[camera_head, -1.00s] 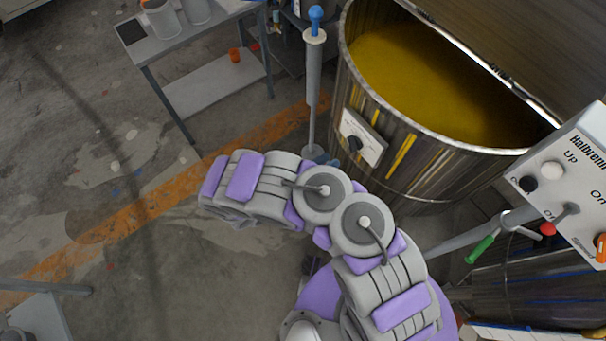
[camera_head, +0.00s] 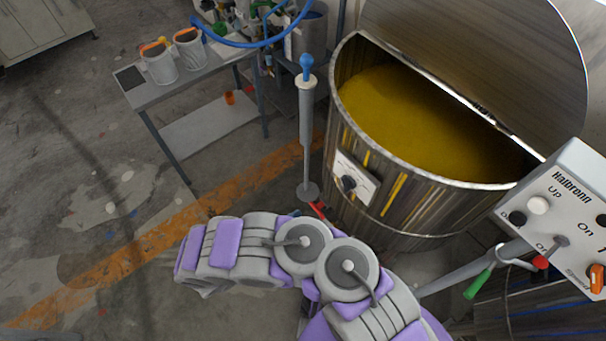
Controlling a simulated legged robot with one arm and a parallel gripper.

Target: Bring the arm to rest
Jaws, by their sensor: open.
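My arm (camera_head: 340,268), grey with purple pads, is folded across the lower middle of the picture. Two round grey joints are at its bend. One part reaches left and ends near the lower left of the middle; the other runs down to the right and leaves the bottom edge. My gripper does not show; the arm's far end is turned away, and I cannot make out any fingers or anything held. The arm appears in front of the open floor and the lower part of the tank.
A steel tank (camera_head: 372,220) of yellow paint stands right of centre, its lid half raised. A grey post (camera_head: 306,135) with a blue knob stands beside the tank. A table (camera_head: 150,95) with buckets is upper left.

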